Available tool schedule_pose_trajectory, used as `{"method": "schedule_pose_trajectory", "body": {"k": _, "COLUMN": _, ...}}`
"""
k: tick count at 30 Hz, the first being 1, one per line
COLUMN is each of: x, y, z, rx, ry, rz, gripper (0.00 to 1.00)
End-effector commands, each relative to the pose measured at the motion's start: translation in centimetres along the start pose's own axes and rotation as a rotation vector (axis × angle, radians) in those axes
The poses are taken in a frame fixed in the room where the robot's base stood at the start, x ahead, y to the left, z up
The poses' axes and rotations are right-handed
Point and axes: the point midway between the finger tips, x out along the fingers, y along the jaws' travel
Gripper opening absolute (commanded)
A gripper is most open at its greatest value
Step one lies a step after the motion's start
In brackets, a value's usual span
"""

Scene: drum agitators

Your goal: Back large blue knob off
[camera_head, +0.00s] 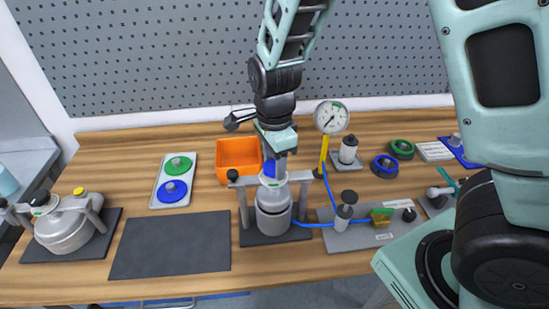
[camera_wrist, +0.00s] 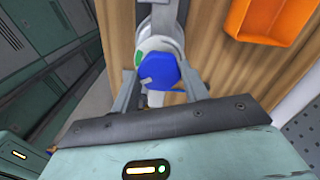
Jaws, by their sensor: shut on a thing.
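The large blue knob (camera_wrist: 157,70) sits on top of the grey-white drum (camera_head: 273,215), which stands in a metal frame. A small part of the knob (camera_head: 269,169) shows in the head view under my gripper. My gripper (camera_head: 273,160) comes down from above, with its fingers on either side of the knob. In the wrist view my gripper (camera_wrist: 158,75) is shut on the knob. A green patch (camera_wrist: 138,59) shows on the drum top beside it. The knob's underside and thread are hidden.
An orange bin (camera_head: 238,160) stands just behind and left of the drum. A pressure gauge (camera_head: 331,117) and a valve plate (camera_head: 365,233) with a blue hose stand to the right. A second drum (camera_head: 65,230) is at far left. A dark mat (camera_head: 170,245) lies empty.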

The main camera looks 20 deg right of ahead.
Motion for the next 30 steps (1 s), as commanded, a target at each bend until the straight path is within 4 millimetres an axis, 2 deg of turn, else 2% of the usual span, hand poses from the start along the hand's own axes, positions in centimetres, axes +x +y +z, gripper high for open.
{"method": "schedule_pose_trajectory", "body": {"k": 30, "x": 0.17, "y": -0.17, "z": 0.08, "rx": -0.964, "ry": -0.001, "rz": 0.000, "gripper": 0.22}}
